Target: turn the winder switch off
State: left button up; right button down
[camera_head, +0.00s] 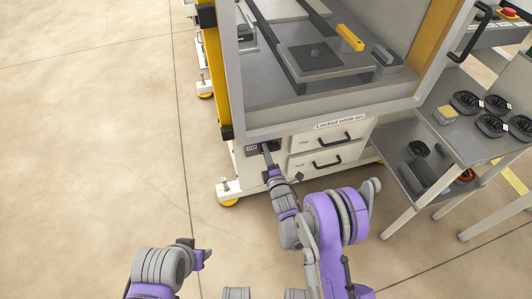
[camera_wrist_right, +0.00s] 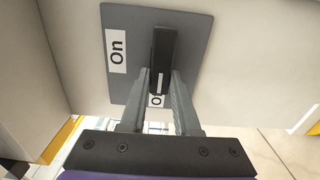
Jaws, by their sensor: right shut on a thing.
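The winder switch has a grey plate (camera_wrist_right: 120,85) and a black lever (camera_wrist_right: 163,48) in the right wrist view. An "On" label (camera_wrist_right: 117,48) is on the plate's left part; a second label beginning with "O" is partly hidden behind the lever and fingers. In the head view the switch plate (camera_head: 250,149) is on the lower front left of the winder cabinet. My right gripper (camera_wrist_right: 162,78) is shut on the lever, one finger on each side; in the head view it (camera_head: 267,154) reaches the plate.
Two drawers (camera_head: 325,149) with black handles, under a "Locked while on" label (camera_head: 340,122), are right of the switch. A cabinet foot (camera_head: 229,190) stands below it. A grey cart (camera_head: 470,147) with several black spools is at right. The floor at left is clear.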

jog(key=c, duration=0.6)
grip_release()
jog(key=shift+c, duration=0.2)
jog(key=shift+s, duration=0.1)
jog(key=b+v, duration=0.4)
jog(key=v, duration=0.6)
jog(key=shift+s+d, duration=0.15)
jog(key=shift+s, duration=0.2)
